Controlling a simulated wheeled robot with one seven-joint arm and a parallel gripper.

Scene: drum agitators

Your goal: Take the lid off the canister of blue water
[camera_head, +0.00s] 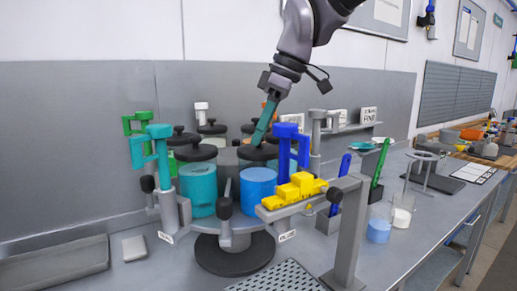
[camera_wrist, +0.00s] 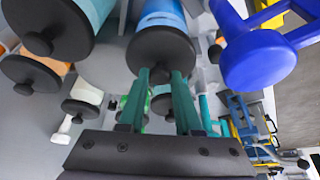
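The canister of blue water (camera_head: 258,186) stands on the right of the round agitator stand. It also shows at the top of the wrist view (camera_wrist: 162,14). Its round dark lid (camera_head: 251,154) sits on it, and the lid fills the upper middle of the wrist view (camera_wrist: 160,42). My gripper (camera_head: 258,140) comes down from above with its teal fingers at the lid's top. In the wrist view the fingertips (camera_wrist: 160,76) stand a little apart, one on each side of the lid's knob. Whether they press on the knob cannot be told.
A teal-water canister (camera_head: 198,185) stands close on the left, with other lidded canisters behind. A blue clamp post (camera_head: 288,140) rises close on the right. A yellow stepped block (camera_head: 293,190) sits in front of it. Two beakers (camera_head: 380,228) stand on the bench further right.

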